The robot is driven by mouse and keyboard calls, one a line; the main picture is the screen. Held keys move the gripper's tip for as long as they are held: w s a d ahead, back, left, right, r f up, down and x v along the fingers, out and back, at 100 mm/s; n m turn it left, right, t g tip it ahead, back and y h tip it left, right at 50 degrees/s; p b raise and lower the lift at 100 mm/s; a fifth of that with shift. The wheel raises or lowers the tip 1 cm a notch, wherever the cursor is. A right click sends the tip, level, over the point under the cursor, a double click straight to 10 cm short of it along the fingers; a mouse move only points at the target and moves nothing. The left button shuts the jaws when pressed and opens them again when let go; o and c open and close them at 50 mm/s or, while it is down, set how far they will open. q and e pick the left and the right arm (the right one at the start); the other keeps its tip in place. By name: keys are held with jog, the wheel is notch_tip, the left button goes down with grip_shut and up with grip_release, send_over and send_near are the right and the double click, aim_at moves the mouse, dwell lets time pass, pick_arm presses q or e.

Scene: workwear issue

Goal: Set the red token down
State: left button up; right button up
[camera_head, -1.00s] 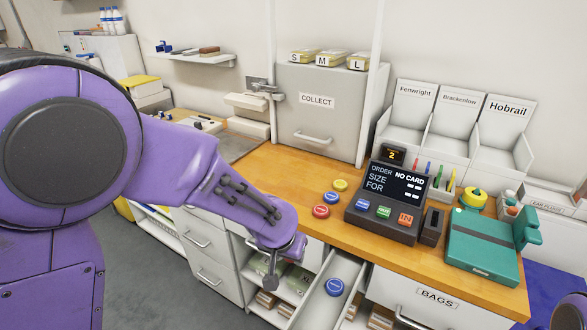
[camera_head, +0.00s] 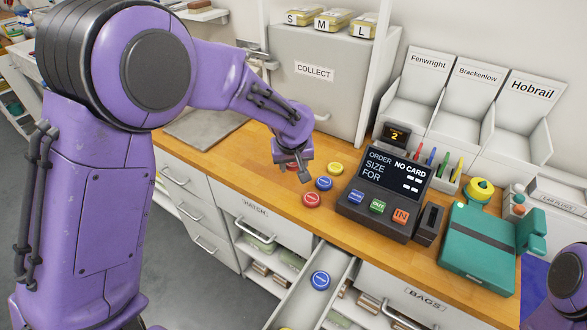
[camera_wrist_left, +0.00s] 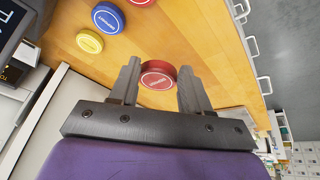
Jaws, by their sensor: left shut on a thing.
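My left gripper (camera_head: 299,167) is shut on a red token (camera_head: 291,166), over the wooden counter (camera_head: 262,162) left of the yellow token (camera_head: 335,168). The held red token shows between the two fingers in the left wrist view (camera_wrist_left: 158,75). I cannot tell whether its underside touches the wood. Another red token (camera_head: 311,200) and a blue token (camera_head: 324,183) lie on the counter in a row with the yellow one. My right gripper is out of view.
The order terminal (camera_head: 386,193) stands right of the tokens. A grey COLLECT cabinet (camera_head: 315,97) is behind my gripper. An open drawer below holds a blue token (camera_head: 320,280). A teal device (camera_head: 478,238) stands at the right.

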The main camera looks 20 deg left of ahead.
pick_arm(q)
send_over(294, 180)
jog(key=s, duration=0.1)
jog(key=f, duration=0.3)
jog(key=f+p, duration=0.1)
jog(key=shift+s+d+f, duration=0.1)
jog(key=shift+d+f, duration=0.2)
jog(key=shift+f, duration=0.05)
notch_tip(294, 180, down, 3)
jog(key=shift+s+f, duration=0.1)
jog(key=shift+w+f, duration=0.15)
jog(key=shift+w, duration=0.05)
jog(key=shift+s+f, duration=0.15)
jog(key=shift+f, duration=0.05)
